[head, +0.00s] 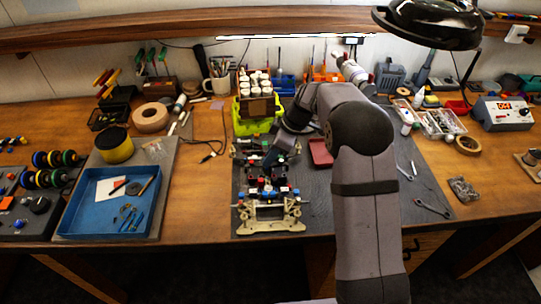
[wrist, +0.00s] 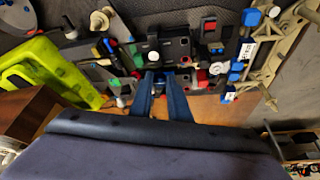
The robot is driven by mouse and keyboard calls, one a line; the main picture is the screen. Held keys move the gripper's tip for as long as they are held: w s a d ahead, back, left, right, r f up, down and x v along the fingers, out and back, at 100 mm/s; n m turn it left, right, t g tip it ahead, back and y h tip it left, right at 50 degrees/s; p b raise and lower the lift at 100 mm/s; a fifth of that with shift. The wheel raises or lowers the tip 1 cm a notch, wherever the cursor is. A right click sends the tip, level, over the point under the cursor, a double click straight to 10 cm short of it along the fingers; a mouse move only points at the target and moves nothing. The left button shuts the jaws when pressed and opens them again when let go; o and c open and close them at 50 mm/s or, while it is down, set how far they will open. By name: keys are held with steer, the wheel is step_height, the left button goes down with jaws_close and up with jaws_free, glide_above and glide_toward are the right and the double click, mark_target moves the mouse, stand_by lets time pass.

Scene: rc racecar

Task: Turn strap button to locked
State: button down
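The RC car chassis (head: 268,212) lies on the dark mat, with a beige end frame toward the near edge. It also shows across the top of the wrist view (wrist: 190,50), with black, red, blue and white parts. My gripper (wrist: 161,76) points at the middle of the chassis. Its two blue fingers stand apart, with a small dark and blue part between or just behind the tips. I cannot tell if they touch it. In the head view my gripper (head: 272,158) is over the far half of the chassis, partly hidden. I cannot pick out the strap button or its setting.
A lime-green bin (head: 257,125) with white-topped bottles stands just behind the chassis; its edge is close in the wrist view (wrist: 45,70). A red tray (head: 321,153) lies right of the chassis. A blue tray (head: 75,213) is at left.

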steer(key=shift+m+b, duration=0.3)
steer(key=shift+b, duration=0.05)
steer(key=shift+s+a+m+t+b, duration=0.1)
steer(key=shift+m+t+b, duration=0.4)
steer(key=shift+m+b, duration=0.35)
steer(key=shift+s+a+m+t+h+b, duration=0.15)
steer(key=shift+m+t+h+b, duration=0.25)
steer(key=shift+m, duration=0.85)
steer(key=m, duration=0.1)
steer(key=m+h+p, duration=0.1)
steer(key=m, duration=0.1)
steer(key=shift+s+a+r+m+t, duration=0.1)
steer(key=shift+r+m+t, duration=0.1)
steer(key=shift+m+t, duration=0.15)
steer(key=shift+a+m+t+h+p, duration=0.2)
steer(key=shift+m+h+p, duration=0.3)
steer(key=shift+m, duration=0.65)
steer(key=m, duration=0.1)
steer(key=m+h+b, duration=0.1)
steer(key=m, duration=0.2)
steer(key=shift+a+f+h, duration=0.15)
steer(key=shift+f+h, duration=0.1)
steer(key=shift+h, duration=0.05)
steer(key=shift+a+r+m+h+b, duration=0.15)
steer(key=shift+m+h+b, duration=0.45)
steer(key=shift+m+b, duration=1)
steer(key=c, duration=1.7)
jaws_free()
